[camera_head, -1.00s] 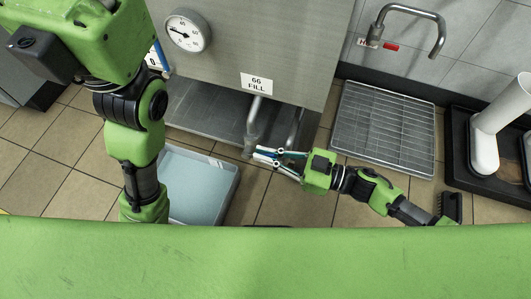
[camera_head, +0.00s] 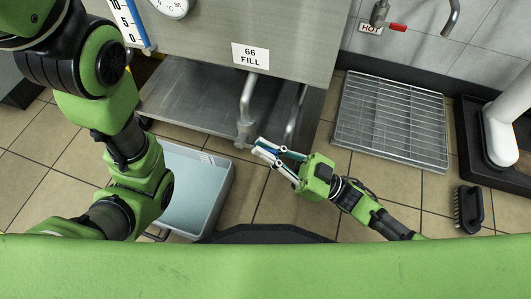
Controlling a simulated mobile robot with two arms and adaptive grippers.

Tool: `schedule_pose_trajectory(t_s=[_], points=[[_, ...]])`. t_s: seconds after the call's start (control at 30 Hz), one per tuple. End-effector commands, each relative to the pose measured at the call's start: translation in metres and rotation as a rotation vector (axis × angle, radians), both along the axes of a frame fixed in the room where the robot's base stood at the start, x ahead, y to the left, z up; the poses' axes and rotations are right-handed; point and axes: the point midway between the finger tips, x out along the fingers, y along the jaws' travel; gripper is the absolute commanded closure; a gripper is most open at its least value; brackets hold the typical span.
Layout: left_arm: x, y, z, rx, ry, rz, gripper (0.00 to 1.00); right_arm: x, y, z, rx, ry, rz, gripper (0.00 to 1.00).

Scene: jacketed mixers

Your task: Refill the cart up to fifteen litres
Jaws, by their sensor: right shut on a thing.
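The steel tank (camera_head: 205,60) labelled "66 FILL" (camera_head: 250,54) stands at the top centre in the head view. A scale (camera_head: 128,20) marked 0, 5 and 10 is on its left; its upper part is cut off, and I cannot read a level. A metal fill pipe (camera_head: 247,98) runs down from under the label to a fitting (camera_head: 244,135). My right gripper (camera_head: 260,146) is shut at this fitting, on what looks like its valve handle; the fingers mostly hide it. My left arm comes down at the left, with its gripper not visible.
A pale-blue tub (camera_head: 229,190) stands on the floor below the tank. A floor grate (camera_head: 390,120) lies at the right, with a HOT tap (camera_head: 379,14) above it. A black brush (camera_head: 468,208) and a white pipe (camera_head: 499,135) are further right. Tiles around the gripper are clear.

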Motion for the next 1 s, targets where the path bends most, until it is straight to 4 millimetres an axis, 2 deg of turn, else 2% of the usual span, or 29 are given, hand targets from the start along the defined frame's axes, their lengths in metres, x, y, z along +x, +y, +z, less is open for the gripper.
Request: schedule_pose_trajectory(t_s=[0.37, 0.4, 0.43, 0.8, 1.0], points=[[0.0, 0.0, -0.002, 0.0, -0.001, 0.0, 0.54, 0.0, 0.0, -0.002, 0.009, -0.001, 0.0, 1.0], [0.0, 0.0, -0.002, 0.0, -0.001, 0.0, 0.54, 0.0, 0.0, -0.002, 0.009, -0.001, 0.0, 0.83], [0.0, 0.0, -0.002, 0.0, -0.001, 0.0, 0.54, 0.0, 0.0, -0.002, 0.009, -0.001, 0.0, 0.76], [0.002, 0.0, -0.003, 0.0, 0.005, 0.001, 0.54, 0.0, -0.002, -0.002, 0.008, -0.002, -0.001, 0.76], [0.001, 0.0, -0.003, 0.0, 0.003, 0.0, 0.54, -0.008, -0.023, -0.015, 0.005, 0.001, -0.002, 0.76]])
